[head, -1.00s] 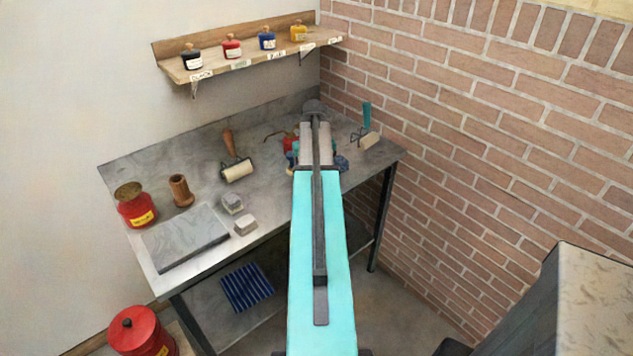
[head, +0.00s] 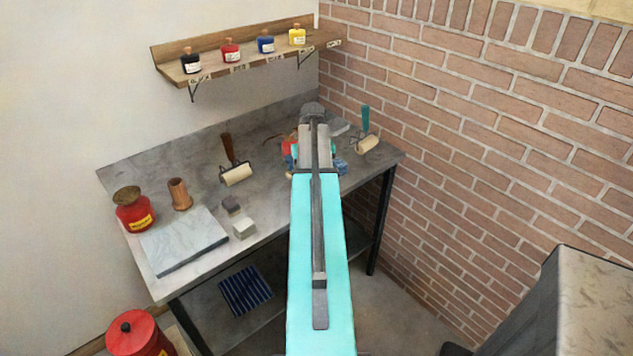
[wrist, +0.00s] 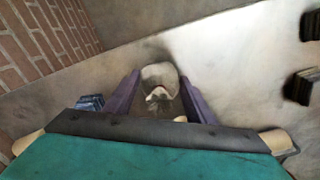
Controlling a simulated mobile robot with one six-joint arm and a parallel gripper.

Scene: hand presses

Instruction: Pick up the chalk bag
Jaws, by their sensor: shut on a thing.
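In the head view my arm covers the bag and most of the gripper, over the far right part of the workbench (head: 200,140). I cannot tell whether the bag touches the bench.
A blue item (wrist: 90,102) lies close beside the gripper. Another roller (head: 236,174), a stone slab (head: 184,242) and a red tin (head: 134,212) are to the left. A shelf (head: 245,68) holds ink bottles.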

